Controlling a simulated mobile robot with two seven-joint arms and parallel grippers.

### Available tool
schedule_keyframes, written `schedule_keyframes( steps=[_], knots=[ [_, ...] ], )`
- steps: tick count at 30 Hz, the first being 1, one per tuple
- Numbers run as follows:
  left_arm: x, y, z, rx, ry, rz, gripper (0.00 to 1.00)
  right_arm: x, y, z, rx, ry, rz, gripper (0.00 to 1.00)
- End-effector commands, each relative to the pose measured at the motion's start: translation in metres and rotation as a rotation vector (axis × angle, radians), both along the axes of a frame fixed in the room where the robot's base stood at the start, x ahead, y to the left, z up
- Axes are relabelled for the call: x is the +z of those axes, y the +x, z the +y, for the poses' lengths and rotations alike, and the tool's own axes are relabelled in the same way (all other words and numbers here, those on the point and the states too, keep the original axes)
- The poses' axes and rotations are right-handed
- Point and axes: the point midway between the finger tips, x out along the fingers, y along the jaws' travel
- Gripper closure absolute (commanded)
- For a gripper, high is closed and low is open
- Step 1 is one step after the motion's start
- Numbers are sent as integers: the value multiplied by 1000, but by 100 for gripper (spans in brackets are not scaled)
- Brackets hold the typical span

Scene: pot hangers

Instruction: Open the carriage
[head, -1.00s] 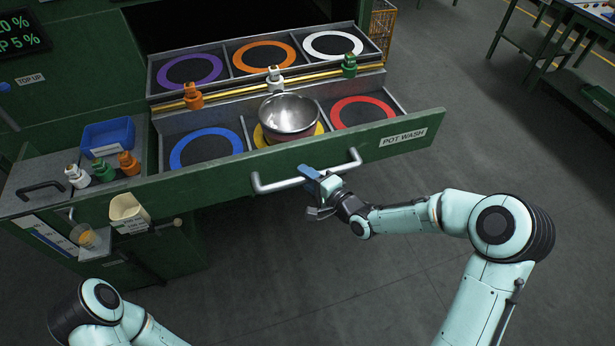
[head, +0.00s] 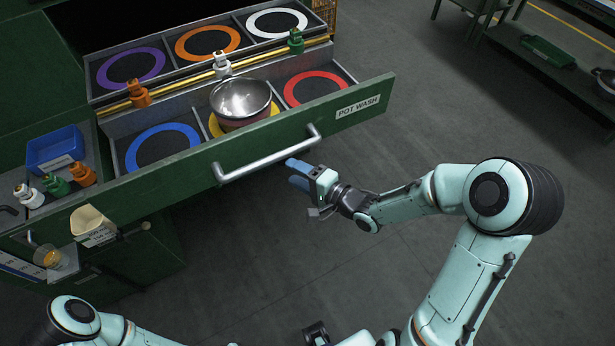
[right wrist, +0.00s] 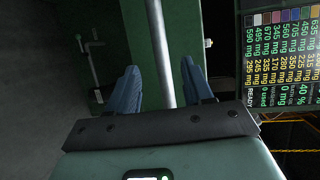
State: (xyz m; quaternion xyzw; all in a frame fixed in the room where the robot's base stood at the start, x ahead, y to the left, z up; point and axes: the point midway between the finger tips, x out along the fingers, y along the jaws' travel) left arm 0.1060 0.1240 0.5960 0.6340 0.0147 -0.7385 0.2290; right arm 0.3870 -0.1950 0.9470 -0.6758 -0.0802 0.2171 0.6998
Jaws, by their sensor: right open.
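The carriage is a green drawer marked POT WASH (head: 357,110), standing out from its green housing with its ring-marked compartments exposed. Its pale bar handle (head: 265,155) runs along the front. My right gripper (head: 298,173) is open and empty, just below and in front of the handle's right part, apart from it in the head view. In the right wrist view the handle bar (right wrist: 160,50) runs lengthwise beyond the gap between the blue fingers (right wrist: 162,78).
A steel bowl (head: 240,98) sits over the yellow ring in the front row. White, orange and green knobs stand along the yellow rail (head: 195,85). A blue tray (head: 55,150) and more knobs are at left. The floor (head: 330,260) before the drawer is clear.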

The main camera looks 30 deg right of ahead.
Motion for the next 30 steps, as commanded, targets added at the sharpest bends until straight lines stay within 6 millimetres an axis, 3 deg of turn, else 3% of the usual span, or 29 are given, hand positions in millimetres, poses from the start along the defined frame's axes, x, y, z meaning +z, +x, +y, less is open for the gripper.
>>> schedule_keyframes(
  steps=[3,9,25,28,30],
  knots=[
    [4,2,0,0,0,-2,100,5,-17,-8,-2,-2,-1,49],
    [6,3,0,0,0,-3,100,7,-30,-14,1,0,0,49],
    [6,3,0,0,0,-3,100,6,-31,-14,1,1,0,49],
    [6,3,0,0,0,-3,100,-2,-30,-15,-7,-11,13,49],
    [6,3,0,0,0,-3,100,-21,-29,-15,-18,-45,47,49]
  ],
)
